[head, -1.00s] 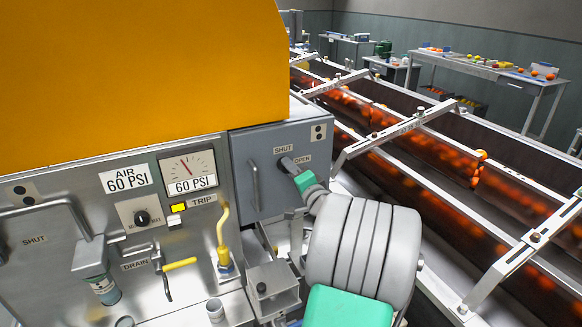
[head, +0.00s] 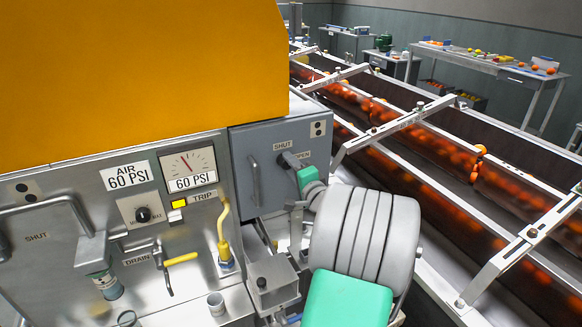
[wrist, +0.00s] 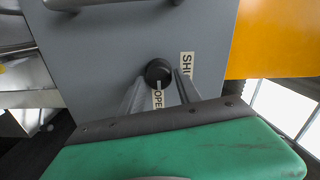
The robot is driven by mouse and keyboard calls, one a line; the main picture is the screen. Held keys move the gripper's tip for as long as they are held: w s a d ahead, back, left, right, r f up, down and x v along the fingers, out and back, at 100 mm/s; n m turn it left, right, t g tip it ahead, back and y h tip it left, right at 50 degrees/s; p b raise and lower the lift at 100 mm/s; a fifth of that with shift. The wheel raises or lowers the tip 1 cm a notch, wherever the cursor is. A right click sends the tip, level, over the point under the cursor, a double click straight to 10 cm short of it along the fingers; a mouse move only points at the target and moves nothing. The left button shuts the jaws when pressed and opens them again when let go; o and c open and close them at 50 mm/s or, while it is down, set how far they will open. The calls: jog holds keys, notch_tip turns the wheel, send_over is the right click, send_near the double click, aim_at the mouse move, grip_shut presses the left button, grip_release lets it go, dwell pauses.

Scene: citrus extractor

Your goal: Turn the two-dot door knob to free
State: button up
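The two-dot plate (head: 318,129) marks the upper right corner of a grey door (head: 240,165). The door's dark knob (head: 286,158) sits beside the labels SHUT (head: 282,146) and OPEN (head: 300,156). In the wrist view the knob (wrist: 158,72) shows a white line pointing at OPEN (wrist: 158,98), with SHUT (wrist: 187,65) to its right. My gripper (head: 297,166) is right at the knob. In the wrist view its two grey fingers (wrist: 159,80) stand apart on either side of the knob. I cannot tell whether they touch it.
A bar handle (head: 254,182) is on the door's left. Left of it, the metal panel holds gauges, a TRIP switch (head: 180,203) and a yellow lever (head: 222,235). Conveyors with oranges (head: 440,145) run at the right. A yellow-orange cover (head: 140,70) is above.

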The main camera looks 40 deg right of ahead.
jog(key=o, duration=0.3)
jog(key=shift+f, duration=0.1)
jog(key=b+v, duration=0.1)
jog(key=v, duration=0.6)
jog(key=shift+s, duration=0.4)
jog(key=shift+a, duration=0.15)
